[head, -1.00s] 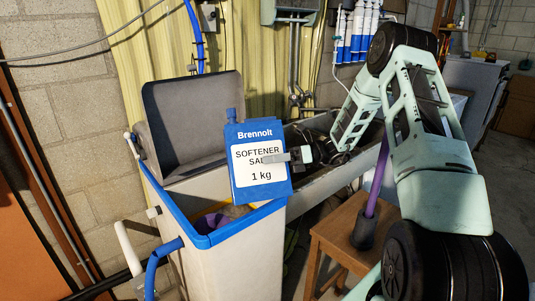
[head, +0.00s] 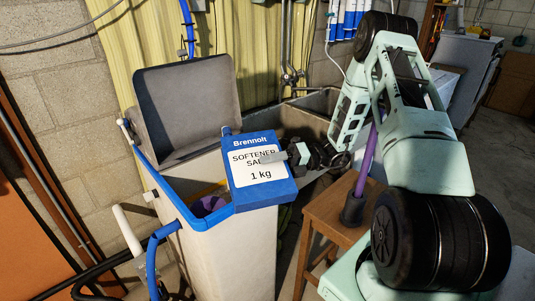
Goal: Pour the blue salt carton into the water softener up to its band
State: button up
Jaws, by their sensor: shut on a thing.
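The blue salt carton (head: 262,197), labelled Brennolt softener salt 1 kg, is held over the right side of the softener's opening. It is tilted a little, with a small spout at its upper left corner. My gripper (head: 285,156) is shut on it from the right, one finger showing across the label. The water softener (head: 235,255) is a pale bin with a blue rim and its grey lid (head: 188,105) stands open at the back. A purple thing (head: 207,206) shows inside. The carton hides part of the opening, and I cannot make out the band or salt level.
A wooden stool (head: 322,215) with a purple-handled plunger (head: 352,208) on it stands to the right, under my arm. A grey sink trough lies behind the carton. Blue and white pipes (head: 128,230) run at the softener's front left.

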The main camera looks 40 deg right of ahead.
jog(key=shift+s+a+f+m+p, duration=0.25)
jog(key=shift+s+m+p, duration=0.15)
jog(key=shift+m+p, duration=0.3)
jog(key=m+p, duration=0.3)
jog(key=shift+f, duration=0.2)
jog(key=shift+s+f+m+p, duration=0.15)
jog(key=shift+m+p, duration=0.35)
jog(key=shift+m, duration=0.4)
dwell(5.9)
